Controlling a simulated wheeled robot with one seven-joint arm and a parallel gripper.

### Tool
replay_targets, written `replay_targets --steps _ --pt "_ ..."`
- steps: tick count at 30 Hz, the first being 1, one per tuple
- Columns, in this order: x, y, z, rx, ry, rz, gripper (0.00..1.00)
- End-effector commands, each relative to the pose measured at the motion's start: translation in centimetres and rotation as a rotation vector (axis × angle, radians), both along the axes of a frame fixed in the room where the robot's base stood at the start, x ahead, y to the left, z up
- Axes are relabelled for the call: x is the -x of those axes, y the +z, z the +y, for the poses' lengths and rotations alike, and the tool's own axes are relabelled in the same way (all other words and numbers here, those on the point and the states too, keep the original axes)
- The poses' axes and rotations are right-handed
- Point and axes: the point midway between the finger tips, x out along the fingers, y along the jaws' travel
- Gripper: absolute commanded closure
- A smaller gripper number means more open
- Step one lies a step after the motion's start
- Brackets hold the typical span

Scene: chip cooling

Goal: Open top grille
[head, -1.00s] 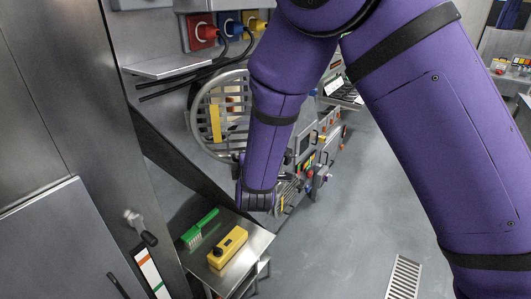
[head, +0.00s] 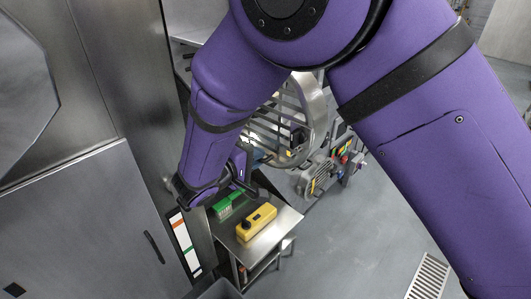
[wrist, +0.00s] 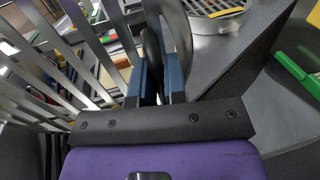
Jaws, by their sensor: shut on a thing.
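The metal grille (head: 268,128) with parallel slats is in the middle of the head view, partly behind my arm. Its slats (wrist: 60,60) fill the left of the wrist view, tilted. My gripper (wrist: 153,80) has its two blue fingers shut on a dark upright handle-like piece (wrist: 151,45) beside the slats. How that piece joins the grille is hard to tell. In the head view my arm hides most of the gripper and the held piece. A round grating with a yellow strip (wrist: 226,12) shows at the top of the wrist view.
A small metal table (head: 280,226) stands below, with a yellow box (head: 256,222) and a green brush (head: 224,207). The green brush is also at the wrist view's right edge (wrist: 295,68). Steel cabinets (head: 90,200) are close on the left. Open floor (head: 350,235) lies right.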

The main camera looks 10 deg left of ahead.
Motion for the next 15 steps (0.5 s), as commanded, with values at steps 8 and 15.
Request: replay_targets --steps 8,15 --pt "0.66 -0.1 1.07 0.0 -0.072 0.001 1.0" --pt "0.74 -0.1 1.23 -0.001 -0.084 0.002 1.0"
